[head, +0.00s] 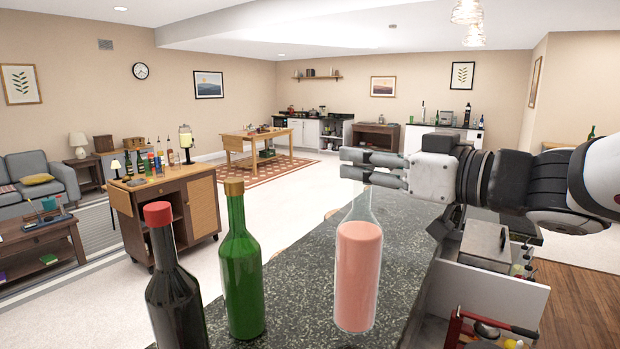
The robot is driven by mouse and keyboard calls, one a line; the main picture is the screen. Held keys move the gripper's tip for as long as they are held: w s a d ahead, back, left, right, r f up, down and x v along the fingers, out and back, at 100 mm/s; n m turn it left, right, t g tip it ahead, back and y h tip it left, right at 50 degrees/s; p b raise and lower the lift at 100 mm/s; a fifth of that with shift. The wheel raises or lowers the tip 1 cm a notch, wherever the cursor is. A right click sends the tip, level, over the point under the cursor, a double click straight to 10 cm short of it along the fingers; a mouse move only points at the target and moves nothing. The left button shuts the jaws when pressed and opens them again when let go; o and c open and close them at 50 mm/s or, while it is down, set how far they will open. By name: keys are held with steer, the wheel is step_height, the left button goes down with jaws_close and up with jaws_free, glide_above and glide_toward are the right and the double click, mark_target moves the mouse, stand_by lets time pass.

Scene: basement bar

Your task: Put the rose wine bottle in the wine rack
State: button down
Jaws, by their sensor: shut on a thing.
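The rose wine bottle (358,275) is clear glass with pink liquid and stands upright in the head view, over the dark speckled counter (400,290). My gripper (352,164) reaches in from the right and is shut on the bottle's neck; its fingers hide the top of the bottle. I cannot tell whether the bottle's base touches the counter. I cannot make out a wine rack in this view.
A green bottle (241,270) and a dark bottle with a red cap (172,285) stand left of the rose bottle. A tool caddy with red handles (490,325) is at the lower right. A wooden cart (168,210) with bottles stands beyond the counter; open floor lies behind.

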steer(key=w+a+f+b, duration=0.2)
steer(key=w+a+f, duration=0.2)
steer(key=w+a, duration=0.3)
steer(key=shift+w+a+f, duration=0.15)
steer(key=shift+w+a, duration=0.15)
steer(key=shift+a, duration=0.5)
steer(key=shift+f, duration=0.15)
steer(key=c, duration=1.4)
jaws_free()
steer(key=shift+f, duration=0.15)
